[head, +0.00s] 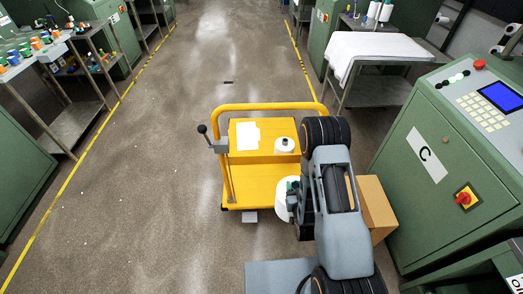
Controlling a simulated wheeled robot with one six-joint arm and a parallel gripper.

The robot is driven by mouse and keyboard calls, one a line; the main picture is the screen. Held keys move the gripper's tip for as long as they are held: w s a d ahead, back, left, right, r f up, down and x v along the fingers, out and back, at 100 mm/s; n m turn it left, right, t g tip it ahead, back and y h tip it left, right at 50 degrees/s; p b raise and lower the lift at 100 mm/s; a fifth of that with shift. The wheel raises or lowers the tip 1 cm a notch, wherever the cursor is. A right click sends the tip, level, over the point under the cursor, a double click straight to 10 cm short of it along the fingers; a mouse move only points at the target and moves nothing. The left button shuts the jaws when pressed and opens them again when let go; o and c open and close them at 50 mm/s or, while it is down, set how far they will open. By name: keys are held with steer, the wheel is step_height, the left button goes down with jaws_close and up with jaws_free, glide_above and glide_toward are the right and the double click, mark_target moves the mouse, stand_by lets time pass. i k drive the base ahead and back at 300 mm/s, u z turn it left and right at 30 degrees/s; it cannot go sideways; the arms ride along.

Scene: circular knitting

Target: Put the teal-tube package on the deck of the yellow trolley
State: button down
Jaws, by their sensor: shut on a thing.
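The yellow trolley (255,185) stands on the floor in the middle of the head view, its yellow deck facing me. A white package with a teal tube end (281,199) shows at the deck's front right, partly hidden behind my gripper. My gripper (293,188) is shut on this package at the tube. The package overlaps the deck's front edge in the picture; I cannot tell whether it touches the deck. My arm covers the trolley's right side.
Another white package with a dark tube (285,146) and white paper (244,135) are on the trolley's rear part. A cardboard box (376,204) stands right of my arm, by a green machine (440,165). The aisle floor (150,190) on the left is clear.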

mark_target(257, 172)
steer(key=u, duration=0.4)
steer(key=k, duration=1.1)
steer(key=u, duration=1.45)
steer(key=i, duration=1.45)
steer(key=z, duration=1.05)
steer(key=i, duration=0.5)
steer(key=z, duration=0.55)
